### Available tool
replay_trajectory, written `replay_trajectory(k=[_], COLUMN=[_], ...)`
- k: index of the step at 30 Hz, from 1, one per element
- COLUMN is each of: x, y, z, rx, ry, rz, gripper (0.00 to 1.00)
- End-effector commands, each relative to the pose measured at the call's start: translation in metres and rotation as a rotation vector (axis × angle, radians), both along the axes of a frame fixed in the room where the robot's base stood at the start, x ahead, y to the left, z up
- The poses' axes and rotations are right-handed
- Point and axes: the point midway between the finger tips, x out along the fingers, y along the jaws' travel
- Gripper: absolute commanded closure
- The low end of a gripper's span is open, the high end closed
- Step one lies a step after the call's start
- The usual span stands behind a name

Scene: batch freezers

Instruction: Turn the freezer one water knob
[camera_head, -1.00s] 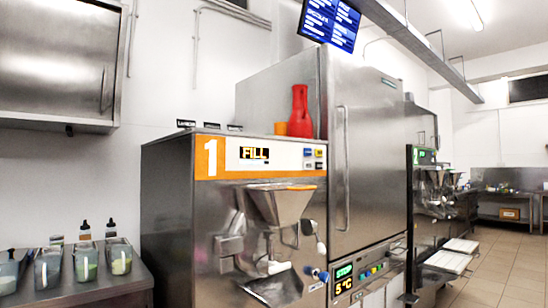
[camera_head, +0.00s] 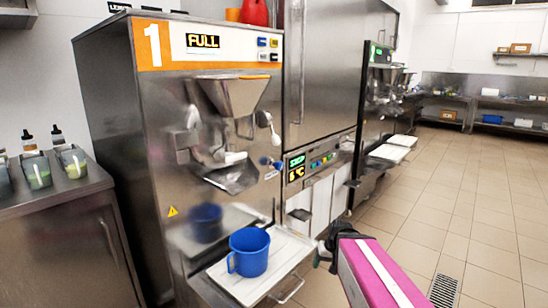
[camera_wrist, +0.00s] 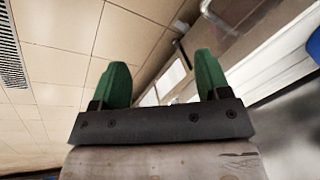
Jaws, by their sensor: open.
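The knob does not show clearly in the wrist view.
A blue jug (camera_head: 249,252) stands on the white tray (camera_head: 222,272) below the spout. A counter with sauce containers (camera_head: 38,172) is at the left. A steel cabinet (camera_head: 325,70) with a control panel adjoins freezer one. Tiled floor (camera_head: 440,180) is free at the right.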

Motion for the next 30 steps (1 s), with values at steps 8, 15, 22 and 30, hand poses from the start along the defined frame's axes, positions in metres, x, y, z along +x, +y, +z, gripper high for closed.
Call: replay_trajectory(k=[8,15,22,30], x=[0.094,0.169,0.216,0.233], y=[0.069,0.107,0.116,0.119], z=[0.074,0.172,0.255,0.284], rx=[0.383,0.672,0.847,0.902], ry=[-0.309,-0.643,-0.901,-0.991], rz=[0.101,0.115,0.066,0.032], gripper=[0.3,0.3,0.3,0.3])
